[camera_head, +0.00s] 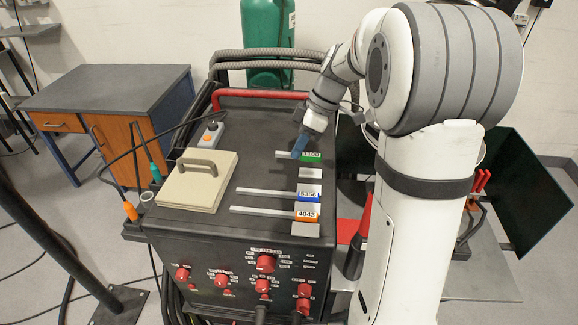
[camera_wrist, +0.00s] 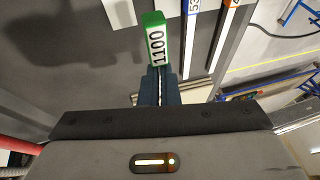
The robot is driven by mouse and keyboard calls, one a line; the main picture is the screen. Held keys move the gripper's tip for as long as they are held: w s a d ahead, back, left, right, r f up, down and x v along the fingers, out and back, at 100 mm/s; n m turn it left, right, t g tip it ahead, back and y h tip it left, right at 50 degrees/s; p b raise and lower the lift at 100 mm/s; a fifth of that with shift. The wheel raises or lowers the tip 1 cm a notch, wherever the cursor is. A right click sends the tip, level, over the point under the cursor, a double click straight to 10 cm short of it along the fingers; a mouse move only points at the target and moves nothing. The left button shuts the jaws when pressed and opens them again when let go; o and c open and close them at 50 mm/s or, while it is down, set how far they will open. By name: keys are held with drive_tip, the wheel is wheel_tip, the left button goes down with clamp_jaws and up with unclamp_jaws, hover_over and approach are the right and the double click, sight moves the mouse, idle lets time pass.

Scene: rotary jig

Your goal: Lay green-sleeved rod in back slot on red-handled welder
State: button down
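The red-handled welder (camera_head: 256,138) has a dark flat top, with its red handle (camera_head: 262,93) along the back edge. The green-sleeved rod, its sleeve (camera_head: 311,156) marked 1100, is at the back right of the top. In the wrist view the green sleeve (camera_wrist: 155,42) stands just beyond my fingertips. My gripper (camera_head: 300,147) has blue fingers, close together at the rod beside the sleeve. The wrist view shows the fingers (camera_wrist: 159,88) shut on the rod. I cannot tell whether the rod touches the welder top. The back slot is not clearly visible.
Blue-sleeved 5356 (camera_head: 309,192) and orange-sleeved 4043 (camera_head: 306,212) rods lie parallel in front, with small pale plates near their sleeves. A beige handled box (camera_head: 196,182) and a grey pendant (camera_head: 212,133) lie at left. A green cylinder (camera_head: 268,30) stands behind.

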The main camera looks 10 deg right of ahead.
sight(292, 181)
wheel_tip(292, 181, down, 3)
drive_tip(key=shift+f, duration=0.2)
drive_tip(key=shift+s+a+f+p, duration=0.15)
drive_tip(key=shift+f+p, duration=0.35)
drive_tip(key=shift+f, duration=1.3)
drive_tip(key=shift+f, duration=0.2)
drive_tip(key=c, duration=1.7)
unclamp_jaws()
drive_tip(key=shift+r, duration=0.15)
drive_tip(key=shift+r, duration=0.1)
